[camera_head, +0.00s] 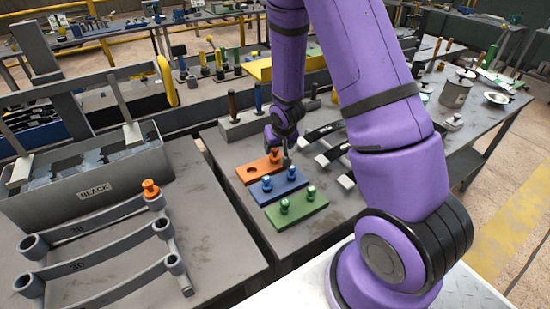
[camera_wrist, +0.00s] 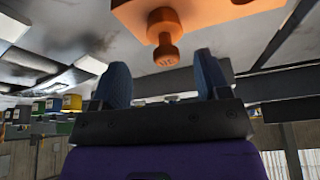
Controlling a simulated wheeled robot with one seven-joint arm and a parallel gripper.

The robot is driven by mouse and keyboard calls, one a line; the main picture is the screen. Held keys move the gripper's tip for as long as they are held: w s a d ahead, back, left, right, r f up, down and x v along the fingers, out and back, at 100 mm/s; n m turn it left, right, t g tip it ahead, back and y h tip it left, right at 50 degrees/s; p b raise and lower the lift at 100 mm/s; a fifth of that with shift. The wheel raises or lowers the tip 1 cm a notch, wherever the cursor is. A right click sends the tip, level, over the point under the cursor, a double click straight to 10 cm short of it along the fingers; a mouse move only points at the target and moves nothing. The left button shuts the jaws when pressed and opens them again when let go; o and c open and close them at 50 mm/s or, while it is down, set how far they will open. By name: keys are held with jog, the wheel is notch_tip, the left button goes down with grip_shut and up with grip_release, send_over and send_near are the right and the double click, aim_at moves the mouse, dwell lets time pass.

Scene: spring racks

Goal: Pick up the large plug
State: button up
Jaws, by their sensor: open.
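An orange plug (camera_head: 275,155) stands upright in the orange block (camera_head: 246,176) on the middle table. The block's left hole is empty. In the wrist view the same plug (camera_wrist: 163,35) juts from the orange block (camera_wrist: 225,9), stamped on its end. My gripper (camera_head: 286,155) is beside this plug. In the wrist view my gripper (camera_wrist: 161,80) is open and empty, with the plug in line with the gap, beyond the fingertips. Another orange plug (camera_head: 151,189) sits in an end ring of a dark spring arm (camera_head: 100,217) on the left table. I cannot tell which plug is larger.
A blue block (camera_head: 279,187) and a green block (camera_head: 297,209), each with two plugs, lie in front of the orange block. Dark bars with pale ends (camera_head: 346,181) lie close to the right. A grey bin labelled BLACK (camera_head: 97,194) stands left.

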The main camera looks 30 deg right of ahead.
aim_at(275, 150)
jog(key=shift+a+x, duration=0.15)
jog(key=shift+x, duration=1.1)
jog(key=shift+a+x, duration=0.15)
jog(key=shift+x, duration=1.15)
jog(key=shift+w, duration=0.1)
jog(key=c, duration=0.8)
